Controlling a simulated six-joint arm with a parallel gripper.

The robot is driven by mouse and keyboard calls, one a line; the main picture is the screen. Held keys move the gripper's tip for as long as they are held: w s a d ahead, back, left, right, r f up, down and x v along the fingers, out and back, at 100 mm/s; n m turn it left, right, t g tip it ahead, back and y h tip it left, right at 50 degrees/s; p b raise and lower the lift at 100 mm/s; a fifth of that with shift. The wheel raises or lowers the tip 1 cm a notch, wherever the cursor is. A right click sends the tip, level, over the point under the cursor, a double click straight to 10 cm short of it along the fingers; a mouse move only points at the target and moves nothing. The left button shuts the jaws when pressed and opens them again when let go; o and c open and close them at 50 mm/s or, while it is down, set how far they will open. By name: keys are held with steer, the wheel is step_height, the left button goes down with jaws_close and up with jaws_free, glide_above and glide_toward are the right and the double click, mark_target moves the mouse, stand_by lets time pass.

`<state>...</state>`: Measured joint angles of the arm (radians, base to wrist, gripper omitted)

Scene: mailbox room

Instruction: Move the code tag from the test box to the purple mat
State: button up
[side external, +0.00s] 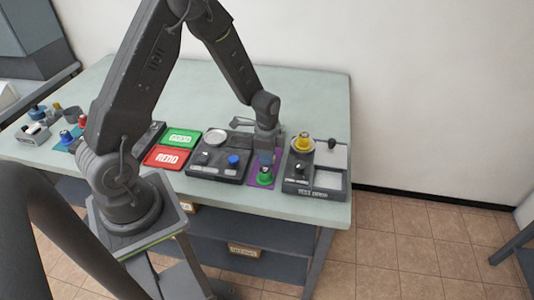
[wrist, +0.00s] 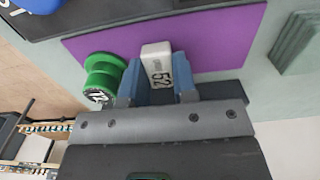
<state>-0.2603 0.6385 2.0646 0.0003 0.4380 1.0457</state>
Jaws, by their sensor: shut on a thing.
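In the wrist view the code tag (wrist: 157,64), a small white block marked with dark characters, sits between the two blue fingers of my gripper (wrist: 160,88). The gripper is shut on it. The purple mat (wrist: 215,38) lies under and beyond the tag; I cannot tell whether the tag touches it. In the side view my gripper (side external: 266,150) points down over the purple mat (side external: 253,178), and the tag is too small to make out. The dark test box (side external: 317,192) stands just right of the mat.
A green spool-shaped piece (wrist: 103,76) stands on the mat close left of my fingers; it also shows in the side view (side external: 265,176). A yellow piece (side external: 302,144) stands on the test box. A dark panel with knobs (side external: 219,168) is left of the mat, beyond it green and red pads.

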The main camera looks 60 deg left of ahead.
steer(key=shift+f, duration=0.25)
steer(key=shift+f, duration=0.25)
steer(key=o, duration=1)
steer(key=shift+o, duration=0.2)
steer(key=shift+o, duration=0.9)
steer(key=shift+r, duration=3)
